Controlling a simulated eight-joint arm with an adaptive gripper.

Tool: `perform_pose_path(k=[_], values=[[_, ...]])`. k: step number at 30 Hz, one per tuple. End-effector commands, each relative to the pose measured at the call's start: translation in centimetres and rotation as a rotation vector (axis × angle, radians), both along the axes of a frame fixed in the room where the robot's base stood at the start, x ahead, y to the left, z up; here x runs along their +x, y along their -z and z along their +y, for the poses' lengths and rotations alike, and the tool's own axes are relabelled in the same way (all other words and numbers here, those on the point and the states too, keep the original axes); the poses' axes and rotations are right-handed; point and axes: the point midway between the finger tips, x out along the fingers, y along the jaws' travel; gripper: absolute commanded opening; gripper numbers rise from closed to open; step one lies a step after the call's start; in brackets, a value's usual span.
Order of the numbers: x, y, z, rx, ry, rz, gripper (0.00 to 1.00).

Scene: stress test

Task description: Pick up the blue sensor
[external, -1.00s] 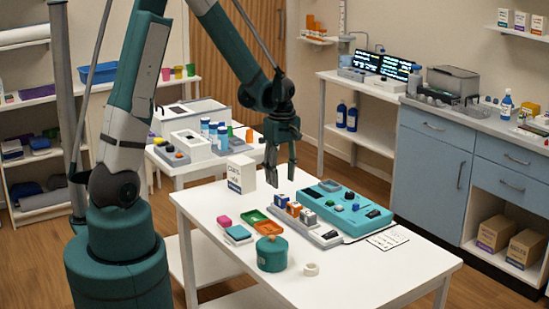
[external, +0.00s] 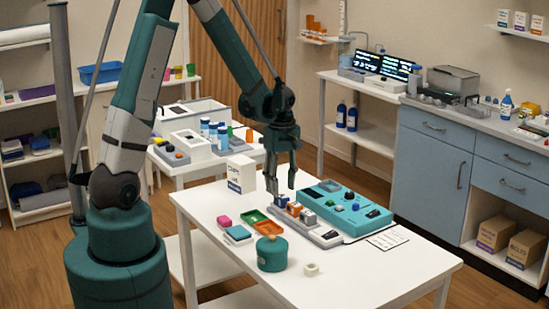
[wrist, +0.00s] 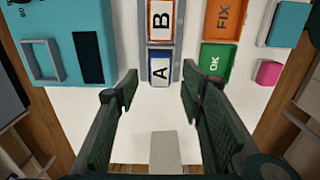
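The blue sensor (wrist: 160,70), a small block with a blue edge and a white top marked "A", sits at the near end of a grey rail in the wrist view. It also shows at the rail's left end in the external view (external: 281,201). My gripper (external: 281,190) is open and points down above that end of the rail. In the wrist view its fingers (wrist: 158,88) are spread wide, with the sensor ahead between the tips. No contact is visible. An orange-edged block marked "B" (wrist: 161,20) stands directly behind the sensor.
A teal device (external: 345,207) lies beside the rail. An orange tray (external: 270,228), a green tray (external: 254,216), a pink block (external: 224,221) and a teal canister (external: 271,254) are nearby. A white box (external: 241,174) stands behind.

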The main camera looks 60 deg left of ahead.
Motion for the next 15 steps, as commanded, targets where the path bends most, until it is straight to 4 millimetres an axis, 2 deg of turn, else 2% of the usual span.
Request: perform_pose_path(k=[9,15], values=[[0.0,3.1,-0.2,0.0,0.0,0.0,0.39],[0.0,4.4,-0.2,0.0,0.0,0.0,0.39]])
